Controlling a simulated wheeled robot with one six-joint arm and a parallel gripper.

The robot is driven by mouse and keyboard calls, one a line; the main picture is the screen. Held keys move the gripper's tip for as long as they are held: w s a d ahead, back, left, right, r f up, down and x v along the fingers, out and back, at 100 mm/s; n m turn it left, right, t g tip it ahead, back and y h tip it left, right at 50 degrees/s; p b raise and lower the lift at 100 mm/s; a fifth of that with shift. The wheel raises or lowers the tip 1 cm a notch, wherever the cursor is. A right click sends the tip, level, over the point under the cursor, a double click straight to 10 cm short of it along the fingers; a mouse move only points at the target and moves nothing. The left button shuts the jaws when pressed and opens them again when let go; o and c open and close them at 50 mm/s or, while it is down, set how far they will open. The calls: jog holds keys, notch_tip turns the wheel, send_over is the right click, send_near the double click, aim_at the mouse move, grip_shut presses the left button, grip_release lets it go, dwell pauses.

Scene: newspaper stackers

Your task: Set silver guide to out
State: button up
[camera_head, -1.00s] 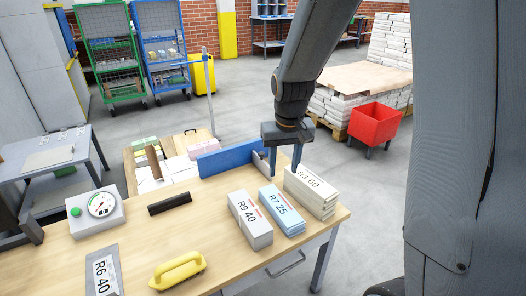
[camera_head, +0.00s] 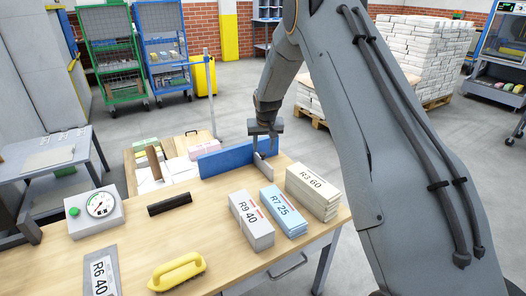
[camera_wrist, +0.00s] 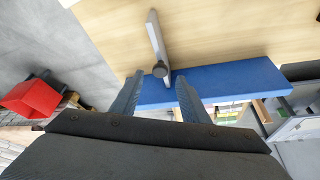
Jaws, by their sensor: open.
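The silver guide (camera_head: 262,166) is a thin upright grey plate on the wooden table, at the right end of the blue fence (camera_head: 224,158). In the wrist view the silver guide (camera_wrist: 154,36) is a narrow bar with a dark round knob (camera_wrist: 160,69) near the blue fence (camera_wrist: 230,82). My gripper (camera_head: 264,148) is open above the guide and the fence's right end. In the wrist view my gripper (camera_wrist: 157,88) has its two fingers apart, on either side of the knob's line. I cannot tell whether either finger touches the guide.
Labelled bundles R9 (camera_head: 251,220), R7 (camera_head: 283,212) and R3 (camera_head: 314,190) stand on the table in front of the guide. A red bin (camera_wrist: 30,97) is on the floor.

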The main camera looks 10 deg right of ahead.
aim_at(263, 153)
jog(key=shift+x, duration=1.75)
grip_shut()
